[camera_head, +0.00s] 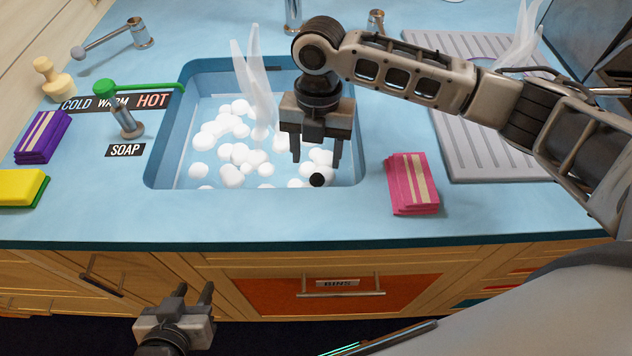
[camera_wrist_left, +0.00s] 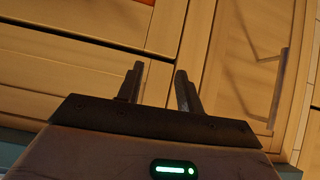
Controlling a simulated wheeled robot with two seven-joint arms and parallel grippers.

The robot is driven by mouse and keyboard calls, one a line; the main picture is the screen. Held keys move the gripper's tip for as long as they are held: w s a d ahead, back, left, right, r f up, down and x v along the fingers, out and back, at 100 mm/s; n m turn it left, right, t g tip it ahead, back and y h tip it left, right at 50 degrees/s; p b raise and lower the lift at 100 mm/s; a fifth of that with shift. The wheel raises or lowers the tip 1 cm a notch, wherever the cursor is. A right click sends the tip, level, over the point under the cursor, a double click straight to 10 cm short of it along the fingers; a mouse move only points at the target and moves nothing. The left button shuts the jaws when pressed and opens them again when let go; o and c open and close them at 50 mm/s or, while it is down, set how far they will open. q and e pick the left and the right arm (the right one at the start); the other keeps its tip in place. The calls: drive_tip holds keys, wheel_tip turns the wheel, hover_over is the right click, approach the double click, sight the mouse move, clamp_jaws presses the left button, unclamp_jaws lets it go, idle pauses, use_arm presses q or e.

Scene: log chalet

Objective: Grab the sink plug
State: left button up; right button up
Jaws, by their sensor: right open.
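A small round black thing (camera_head: 317,180), which looks like the sink plug, shows among white suds near the front right of the blue sink (camera_head: 165,150). My right gripper (camera_head: 316,162) points down over the sink. Its two fingers are apart, just above the black thing in the picture; I cannot tell the exact height between them. Nothing shows between the fingers. My left gripper (camera_head: 195,290) is in front of the cabinets, below the counter edge, with its fingers apart and empty. It also shows in the left wrist view (camera_wrist_left: 159,72), facing wooden cabinet fronts.
Wispy steam (camera_head: 255,95) and suds (camera_head: 235,155) fill part of the sink. Pink sponges (camera_head: 412,183) lie right, purple (camera_head: 42,137) and yellow (camera_head: 20,187) sponges left. A grey drainer (camera_head: 480,150) is at right.

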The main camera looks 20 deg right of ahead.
sight(316, 176)
drive_tip(key=f, duration=0.4)
drive_tip(key=shift+s+a+f, duration=0.1)
drive_tip(key=shift+s+f, duration=0.05)
drive_tip(key=shift+s, duration=0.05)
drive_tip(key=shift+s+f, duration=0.1)
drive_tip(key=shift+f, duration=2.55)
drive_tip(key=c, duration=1)
